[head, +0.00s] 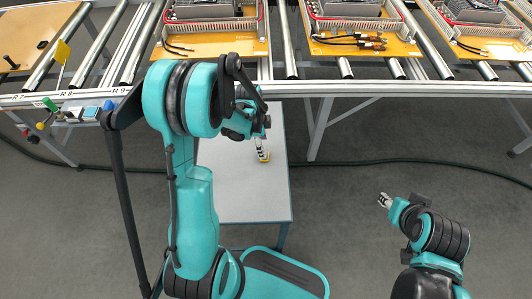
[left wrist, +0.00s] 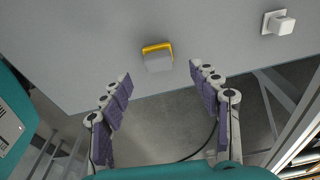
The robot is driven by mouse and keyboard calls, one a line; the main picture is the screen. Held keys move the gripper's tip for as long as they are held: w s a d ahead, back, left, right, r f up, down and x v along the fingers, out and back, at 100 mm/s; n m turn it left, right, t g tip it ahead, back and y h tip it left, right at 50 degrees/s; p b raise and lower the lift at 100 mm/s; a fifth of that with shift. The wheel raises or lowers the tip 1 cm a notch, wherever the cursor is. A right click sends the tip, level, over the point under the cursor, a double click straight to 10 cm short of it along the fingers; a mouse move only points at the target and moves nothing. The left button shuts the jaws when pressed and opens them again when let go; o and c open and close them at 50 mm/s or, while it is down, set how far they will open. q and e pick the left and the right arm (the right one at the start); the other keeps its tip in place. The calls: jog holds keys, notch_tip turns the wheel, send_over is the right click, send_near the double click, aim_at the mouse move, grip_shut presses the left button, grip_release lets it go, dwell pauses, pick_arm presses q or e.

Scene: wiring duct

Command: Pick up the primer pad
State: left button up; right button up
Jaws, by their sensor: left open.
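What looks like the primer pad, a pale grey block with a yellow edge (left wrist: 158,60), lies on the small grey table. In the head view its yellow edge (head: 264,158) shows just below my left fingertips. My left gripper (left wrist: 165,78) is open, with its purple-padded fingers apart and nothing between them. The pad appears ahead of the fingertips, between their lines, and apart from them. In the head view my left gripper (head: 260,142) hangs over the table, partly hidden by its own arm. My right gripper (head: 385,200) is over the floor right of the table; its jaws are too small to read.
The grey table (head: 240,200) is otherwise mostly bare. A small white block on a square base (left wrist: 280,23) stands on it in the wrist view. A roller conveyor (head: 290,75) behind carries wooden boards with wired duct assemblies (head: 355,45).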

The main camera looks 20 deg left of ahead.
pick_arm(q)
jog(key=f, duration=0.1)
jog(key=f+b, duration=0.1)
jog(key=f, duration=0.1)
jog(key=f+b, duration=0.1)
jog(key=f, duration=0.1)
jog(key=shift+w+d+f, duration=0.1)
jog(key=shift+d+f, duration=0.1)
jog(key=shift+d, duration=0.15)
jog(key=shift+r, duration=0.1)
jog(key=c, duration=1)
